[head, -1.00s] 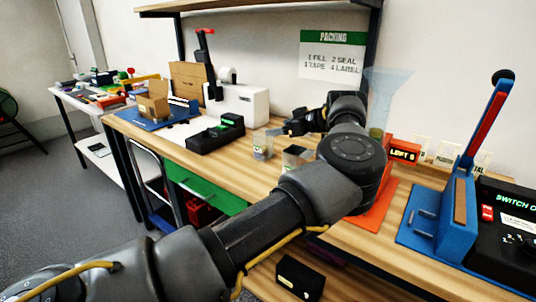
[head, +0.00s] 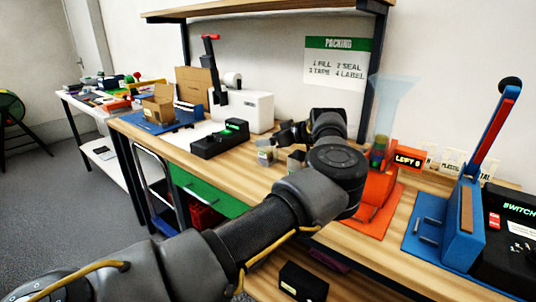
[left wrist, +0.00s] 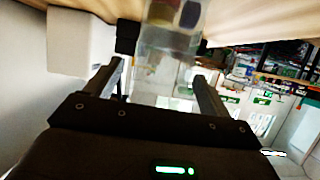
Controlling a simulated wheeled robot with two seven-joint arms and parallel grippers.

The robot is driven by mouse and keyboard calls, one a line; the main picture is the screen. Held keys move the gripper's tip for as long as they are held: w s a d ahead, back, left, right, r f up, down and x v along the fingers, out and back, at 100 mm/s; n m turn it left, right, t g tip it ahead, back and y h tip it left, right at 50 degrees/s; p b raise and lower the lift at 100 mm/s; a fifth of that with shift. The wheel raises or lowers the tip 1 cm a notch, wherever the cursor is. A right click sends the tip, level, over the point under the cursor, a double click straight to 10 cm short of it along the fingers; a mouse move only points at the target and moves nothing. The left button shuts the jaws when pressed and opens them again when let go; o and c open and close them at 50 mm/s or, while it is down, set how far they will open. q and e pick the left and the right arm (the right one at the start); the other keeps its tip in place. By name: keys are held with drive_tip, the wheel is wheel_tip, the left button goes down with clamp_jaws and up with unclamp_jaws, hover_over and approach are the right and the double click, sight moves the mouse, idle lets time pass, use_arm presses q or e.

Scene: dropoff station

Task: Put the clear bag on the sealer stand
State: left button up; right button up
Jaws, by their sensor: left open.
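A small clear bag (head: 265,153) with coloured contents stands on the wooden bench. In the left wrist view, a clear bag (left wrist: 168,40) shows ahead of and between the fingers. My left gripper (head: 283,134) is open, just behind and beside the bag in the head view; it also shows open in the left wrist view (left wrist: 162,78). I cannot tell whether a finger touches the bag. My right gripper is not in view.
A dark-topped small container (head: 296,160) sits close to the bag. An orange stand (head: 375,205) with a clear funnel (head: 391,98) stands between my arm and the blue stand. A black device (head: 220,138) and white machine (head: 248,110) are to the left.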

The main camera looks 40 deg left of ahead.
use_arm(q)
drive_tip(key=shift+c, duration=0.4)
drive_tip(key=shift+r, duration=0.15)
drive_tip(key=c, duration=1.3)
